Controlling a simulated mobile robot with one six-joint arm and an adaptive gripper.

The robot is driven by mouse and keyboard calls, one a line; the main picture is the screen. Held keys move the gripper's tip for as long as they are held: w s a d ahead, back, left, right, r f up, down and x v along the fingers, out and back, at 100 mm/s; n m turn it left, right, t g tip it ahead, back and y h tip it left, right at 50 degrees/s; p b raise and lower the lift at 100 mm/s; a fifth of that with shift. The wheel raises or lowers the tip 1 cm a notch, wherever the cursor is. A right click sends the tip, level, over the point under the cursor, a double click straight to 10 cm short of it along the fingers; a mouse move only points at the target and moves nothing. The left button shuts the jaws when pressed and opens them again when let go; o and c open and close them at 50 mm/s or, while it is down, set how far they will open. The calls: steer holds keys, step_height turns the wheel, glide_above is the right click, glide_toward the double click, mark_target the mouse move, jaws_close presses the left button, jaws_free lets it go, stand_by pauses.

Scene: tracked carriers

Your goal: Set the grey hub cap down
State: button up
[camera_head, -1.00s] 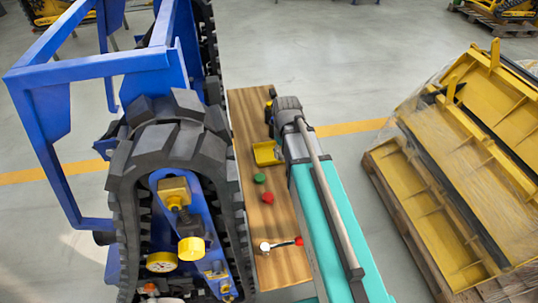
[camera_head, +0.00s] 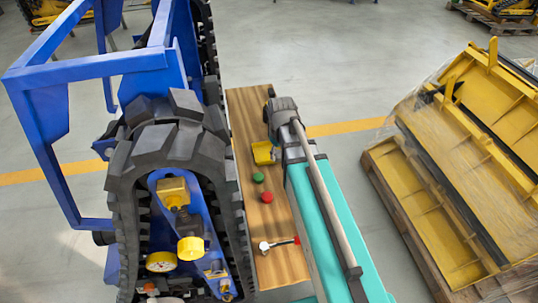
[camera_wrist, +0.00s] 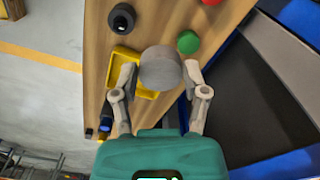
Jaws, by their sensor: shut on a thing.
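The grey hub cap (camera_wrist: 160,67) is round and plain. In the wrist view my gripper (camera_wrist: 161,76) is shut on it, with one finger on each side. The cap is seen from above over the wooden board, partly covering a yellow tray (camera_wrist: 121,85); I cannot tell its height above them. In the head view the same tray (camera_head: 263,153) lies on the board (camera_head: 243,115), and my arm hides most of the gripper.
A green cap (camera_head: 258,177) and a red cap (camera_head: 267,197) lie near the tray. A red-ended tool (camera_head: 279,243) lies at the board's near end. A black ring-like part (camera_wrist: 122,18) is in the wrist view. A black track (camera_head: 155,135) stands close left.

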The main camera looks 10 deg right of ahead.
mark_target(270, 150)
steer(key=shift+s+a+n, duration=0.1)
steer(key=shift+a+n, duration=0.05)
steer(key=shift+n, duration=0.25)
steer(key=w+f+b, duration=0.2)
steer(key=w, duration=0.2)
steer(key=w+f+b, duration=0.3)
steer(key=w, duration=0.1)
steer(key=w+f+b, duration=0.3)
steer(key=w, duration=0.1)
steer(key=shift+w+f, duration=0.1)
steer(key=shift+w, duration=0.1)
steer(key=shift+w+f+b, duration=0.4)
steer(key=shift+w+b, duration=0.05)
steer(key=shift+b, duration=0.1)
steer(key=shift+w+f+b, duration=0.35)
steer(key=shift+f+b, duration=1.65)
steer(key=shift+f, duration=0.15)
